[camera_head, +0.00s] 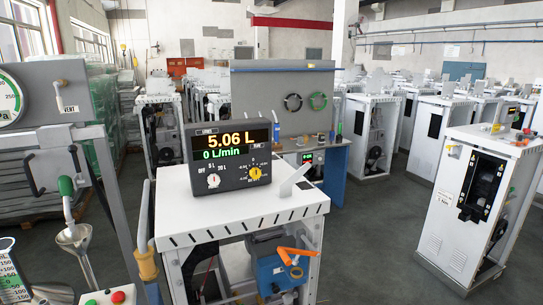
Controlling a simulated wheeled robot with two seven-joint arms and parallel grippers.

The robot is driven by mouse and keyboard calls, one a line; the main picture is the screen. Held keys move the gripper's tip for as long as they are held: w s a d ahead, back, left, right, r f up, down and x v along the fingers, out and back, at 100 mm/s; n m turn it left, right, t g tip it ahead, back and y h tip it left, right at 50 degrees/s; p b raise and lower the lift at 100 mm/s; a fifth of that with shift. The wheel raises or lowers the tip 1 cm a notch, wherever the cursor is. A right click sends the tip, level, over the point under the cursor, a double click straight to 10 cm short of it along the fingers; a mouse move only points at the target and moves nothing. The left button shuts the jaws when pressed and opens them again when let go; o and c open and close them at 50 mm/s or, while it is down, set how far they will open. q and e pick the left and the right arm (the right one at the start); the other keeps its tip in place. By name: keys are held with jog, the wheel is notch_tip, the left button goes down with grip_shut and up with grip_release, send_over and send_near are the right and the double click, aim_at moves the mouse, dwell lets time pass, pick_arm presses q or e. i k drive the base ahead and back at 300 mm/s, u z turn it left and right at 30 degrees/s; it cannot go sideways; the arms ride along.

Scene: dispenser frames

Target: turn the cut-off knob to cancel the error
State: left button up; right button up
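A dark display box (200,172) stands on a white perforated-edge frame top (220,228) in the middle of the view. Its screen (229,142) reads 5.06 L in yellow and 0 L/min in green. Below the screen, a white knob (213,181) with a small red mark sits among the labels OFF, 5 L and 20 L. A yellow knob (255,174) with a small numbered scale sits to its right. The small print is too fine to read which one is labelled cut-off. Neither of my grippers shows in this view.
An orange handle (297,252) sticks out below the frame top. A white cabinet (470,190) stands at right, with open floor between.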

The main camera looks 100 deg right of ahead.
aim_at(256, 173)
jog(key=z, duration=3)
